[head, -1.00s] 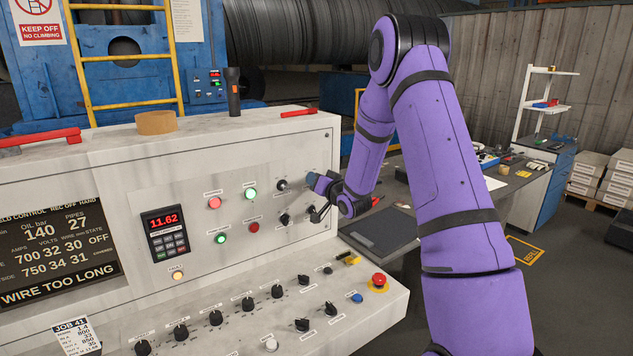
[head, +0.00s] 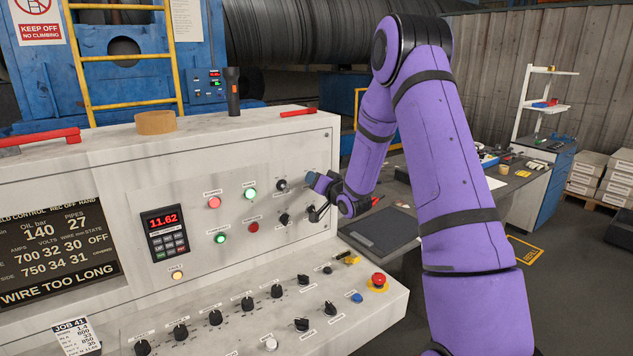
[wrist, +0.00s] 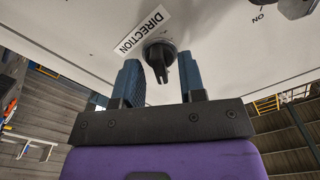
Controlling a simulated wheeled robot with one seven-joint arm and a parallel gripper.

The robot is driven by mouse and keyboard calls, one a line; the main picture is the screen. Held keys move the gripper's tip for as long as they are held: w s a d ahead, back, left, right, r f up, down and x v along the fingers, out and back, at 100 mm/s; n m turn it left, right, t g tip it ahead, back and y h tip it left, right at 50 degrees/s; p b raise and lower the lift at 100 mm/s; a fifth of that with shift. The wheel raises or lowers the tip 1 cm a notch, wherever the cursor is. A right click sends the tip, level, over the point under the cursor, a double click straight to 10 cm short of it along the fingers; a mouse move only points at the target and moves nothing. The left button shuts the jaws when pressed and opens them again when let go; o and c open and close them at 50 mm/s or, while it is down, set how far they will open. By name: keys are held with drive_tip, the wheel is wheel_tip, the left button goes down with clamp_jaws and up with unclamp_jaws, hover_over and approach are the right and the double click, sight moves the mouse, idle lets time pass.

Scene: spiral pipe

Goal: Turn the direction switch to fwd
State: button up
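The direction switch (wrist: 160,55) is a black knob with a raised grip, beside a white DIRECTION label (wrist: 142,30) on the pale panel. In the wrist view it sits between the tips of my gripper (wrist: 159,62), whose two blue fingers stand apart with a gap on either side of the knob. No fwd mark is readable, so I cannot tell the switch's position. In the head view my gripper (head: 317,182) is close to the right end of the upright panel and hides the switch or much of it.
Black knobs (head: 282,185) and lit buttons (head: 251,194) lie left of my gripper on the control panel (head: 120,180). A red mushroom button (head: 378,279) and more knobs are on the sloped desk below. A workbench (head: 515,180) stands to the right.

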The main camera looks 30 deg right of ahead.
drive_tip(key=s, duration=1)
drive_tip(key=shift+s+d, duration=0.2)
drive_tip(key=shift+s, duration=0.2)
drive_tip(key=s+a+r+n+g+h, duration=0.3)
drive_tip(key=s+a+r+g, duration=0.45)
drive_tip(key=r, duration=0.65)
drive_tip(key=s+a+r+n+g, duration=0.1)
drive_tip(key=s+a, duration=0.3)
drive_tip(key=s, duration=0.5)
drive_tip(key=s+a+r+n+g+y, duration=0.1)
drive_tip(key=s+a+g, duration=0.1)
drive_tip(key=s, duration=0.7)
drive_tip(key=s+a+r+g+y, duration=0.1)
drive_tip(key=s+a+g, duration=0.1)
drive_tip(key=s+a, duration=0.3)
drive_tip(key=s, duration=0.3)
drive_tip(key=shift+s+a+r+n, duration=0.35)
drive_tip(key=shift+s+r+n, duration=0.05)
drive_tip(key=shift+c, duration=0.4)
